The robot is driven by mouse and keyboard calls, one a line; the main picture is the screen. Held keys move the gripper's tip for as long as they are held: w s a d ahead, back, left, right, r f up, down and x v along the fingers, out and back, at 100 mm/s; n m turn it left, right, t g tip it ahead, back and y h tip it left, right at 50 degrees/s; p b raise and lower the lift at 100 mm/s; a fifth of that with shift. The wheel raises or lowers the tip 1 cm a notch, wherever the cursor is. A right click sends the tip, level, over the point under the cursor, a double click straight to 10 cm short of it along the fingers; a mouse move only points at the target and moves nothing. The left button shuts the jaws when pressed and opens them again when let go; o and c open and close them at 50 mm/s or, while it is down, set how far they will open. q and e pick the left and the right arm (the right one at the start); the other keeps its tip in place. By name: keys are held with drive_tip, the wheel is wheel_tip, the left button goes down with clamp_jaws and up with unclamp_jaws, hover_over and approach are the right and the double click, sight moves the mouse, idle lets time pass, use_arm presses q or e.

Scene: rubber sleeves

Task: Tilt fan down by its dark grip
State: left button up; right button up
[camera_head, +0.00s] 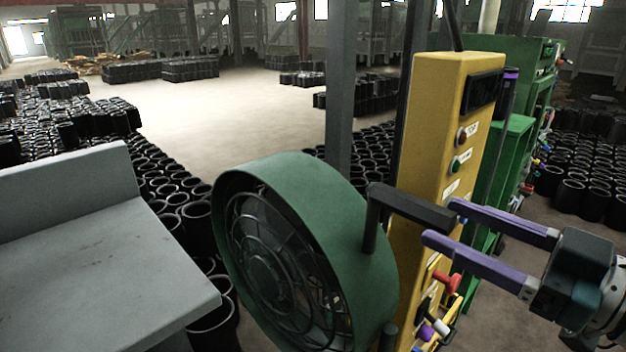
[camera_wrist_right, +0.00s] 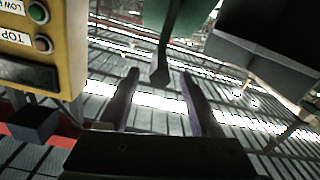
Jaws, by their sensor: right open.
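The green round fan (camera_head: 310,195) stands in front of me in the head view, its wire guard facing lower left. Its dark grip (camera_head: 412,207) is an angular bar on the fan's upper right side, pointing right. My right gripper (camera_head: 441,221) is open, with its purple fingertips at the free end of the grip. In the right wrist view the grip (camera_wrist_right: 168,50) hangs from the green fan (camera_wrist_right: 205,8), and its end appears between the fingers of my right gripper (camera_wrist_right: 158,84). I cannot tell whether they touch. My left gripper is out of view.
A yellow control post (camera_head: 440,140) with buttons stands just behind the grip, with small coloured levers (camera_head: 445,283) below. Green machinery (camera_head: 510,150) is behind it. A grey table (camera_head: 90,250) is at left. Black sleeves (camera_head: 165,180) cover much of the floor.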

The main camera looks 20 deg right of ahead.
sight(381, 194)
drive_tip(key=p+x, duration=0.1)
drive_tip(key=x, duration=0.5)
clamp_jaws()
idle(0.5)
idle(0.9)
